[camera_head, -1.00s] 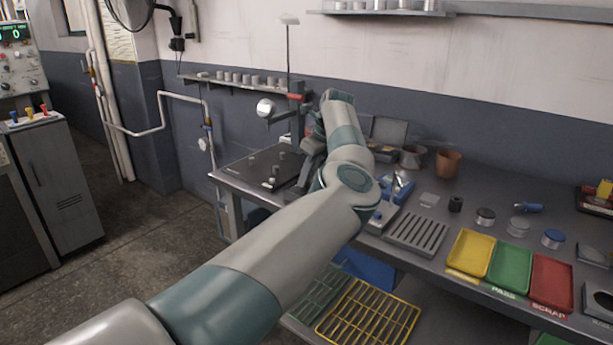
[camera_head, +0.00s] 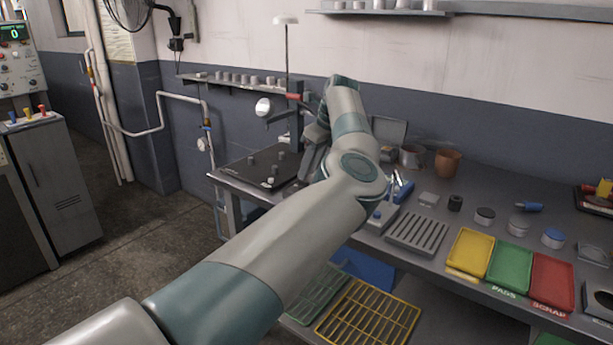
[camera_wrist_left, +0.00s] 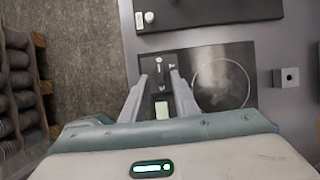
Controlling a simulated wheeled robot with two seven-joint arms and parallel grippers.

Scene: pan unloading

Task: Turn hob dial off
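In the left wrist view, the hob (camera_wrist_left: 222,100) is a dark glossy plate with a pale ring on it. Its narrow black control strip (camera_wrist_left: 157,66) lies at the left, with small pale marks; I cannot make out which one is the dial or how it is turned. My left gripper (camera_wrist_left: 160,82) points down over this strip, its two fingers apart on either side with nothing held between them. A pale green patch shows between the finger bases. In the head view my left gripper (camera_head: 310,160) is partly seen beside my forearm, which hides the hob. My right gripper is out of view.
A black plate with pegs (camera_head: 250,172) lies at the bench's left end. A lamp stand (camera_head: 288,70) rises behind it. A slotted grey tray (camera_head: 417,233) and yellow (camera_head: 470,252), green (camera_head: 510,264) and red (camera_head: 552,282) trays lie to the right.

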